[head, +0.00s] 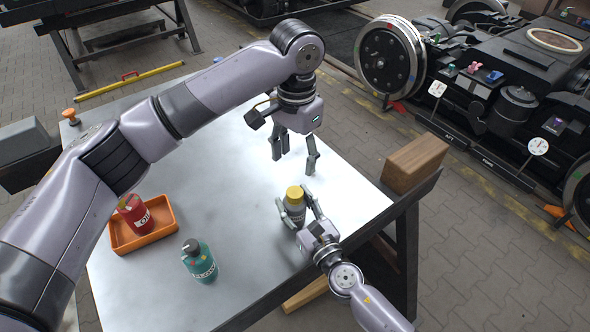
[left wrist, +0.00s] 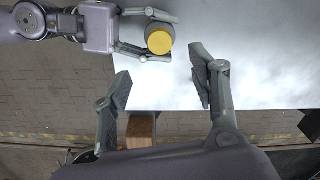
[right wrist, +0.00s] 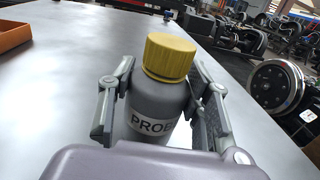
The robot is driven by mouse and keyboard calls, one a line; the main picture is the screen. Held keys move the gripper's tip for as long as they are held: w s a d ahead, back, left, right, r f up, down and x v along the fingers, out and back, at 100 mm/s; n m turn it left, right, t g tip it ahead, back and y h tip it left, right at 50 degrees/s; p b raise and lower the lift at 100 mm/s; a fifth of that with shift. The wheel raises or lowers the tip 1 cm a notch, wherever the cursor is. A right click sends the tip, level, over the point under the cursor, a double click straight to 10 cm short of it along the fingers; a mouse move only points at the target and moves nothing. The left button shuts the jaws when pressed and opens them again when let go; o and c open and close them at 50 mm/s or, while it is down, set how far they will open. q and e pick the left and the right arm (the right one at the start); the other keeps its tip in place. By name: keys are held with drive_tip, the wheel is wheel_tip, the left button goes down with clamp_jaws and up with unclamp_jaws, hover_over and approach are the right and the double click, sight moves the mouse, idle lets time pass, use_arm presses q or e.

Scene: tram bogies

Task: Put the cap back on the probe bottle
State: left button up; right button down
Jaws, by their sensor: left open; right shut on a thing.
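The grey probe bottle (head: 297,213) stands upright near the right edge of the metal table, and its label reads "PROB" in the right wrist view (right wrist: 158,105). The yellow cap (head: 295,193) sits on top of its neck, looking level in the right wrist view (right wrist: 170,56). My right gripper (head: 295,206) is shut around the bottle's body, one finger on each side. My left gripper (head: 293,165) is open and empty, above the table and behind the bottle. In the left wrist view the cap (left wrist: 160,40) lies apart from its fingers.
An orange tray (head: 168,226) holds a red bottle (head: 135,214) at the left. A teal bottle (head: 199,262) stands on the table in front of it. A wooden block (head: 415,163) is at the right edge. A yellow level (head: 130,80) lies at the back. The table's middle is clear.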

drive_tip(key=shift+f, duration=0.1)
use_arm(q)
drive_tip(key=shift+r, duration=0.55)
use_arm(e)
drive_tip(key=c, duration=0.7)
unclamp_jaws()
drive_tip(key=shift+c, duration=0.2)
drive_tip(key=v, duration=1.2)
use_arm(q)
drive_tip(key=shift+f, duration=0.1)
